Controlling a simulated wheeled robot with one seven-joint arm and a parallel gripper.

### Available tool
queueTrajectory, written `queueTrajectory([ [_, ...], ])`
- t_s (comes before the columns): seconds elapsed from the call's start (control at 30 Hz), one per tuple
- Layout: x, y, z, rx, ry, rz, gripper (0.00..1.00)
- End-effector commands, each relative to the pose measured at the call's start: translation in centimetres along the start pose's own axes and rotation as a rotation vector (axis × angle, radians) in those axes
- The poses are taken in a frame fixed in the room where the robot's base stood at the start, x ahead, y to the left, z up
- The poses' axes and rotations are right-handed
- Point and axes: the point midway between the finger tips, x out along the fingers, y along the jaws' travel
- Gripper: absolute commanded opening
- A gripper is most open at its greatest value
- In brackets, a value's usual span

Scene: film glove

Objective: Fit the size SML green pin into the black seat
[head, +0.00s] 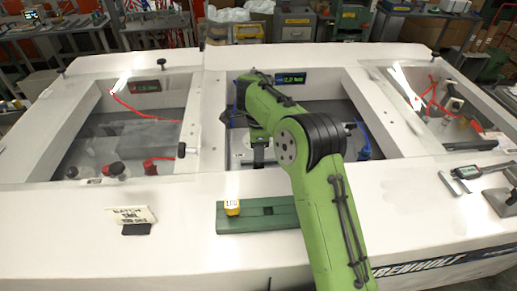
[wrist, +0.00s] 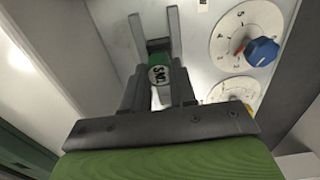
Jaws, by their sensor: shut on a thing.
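My gripper (wrist: 160,88) is shut on the green pin (wrist: 157,59), whose pale round end reads SML. The pin sits between the two dark fingers in the wrist view. Just beyond it is a dark block (wrist: 158,44) between two grey upright rails, which looks like the black seat. I cannot tell whether the pin touches it or is in it. In the head view my green arm reaches into the middle bay, with the dark gripper (head: 259,154) low inside it. The pin and the seat are not clear there.
A dial with a blue knob (wrist: 262,50) and a second dial (wrist: 232,90) are right of the gripper. The bay's white walls are close. A green block (head: 270,214) with a yellow piece (head: 232,207) lies on the front ledge, near a small sign (head: 131,215).

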Motion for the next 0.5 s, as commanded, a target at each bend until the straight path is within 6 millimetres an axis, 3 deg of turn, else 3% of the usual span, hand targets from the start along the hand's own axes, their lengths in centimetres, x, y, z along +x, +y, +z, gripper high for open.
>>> queueTrajectory([
  [0.3, 0.92, 0.00, 0.00, 0.000, 0.000, 0.000, 0.00],
  [0.33, 0.93, 0.00, 0.00, 0.000, 0.000, 0.000, 0.28],
  [0.5, 0.82, 0.00, 0.00, 0.000, 0.000, 0.000, 0.54],
])
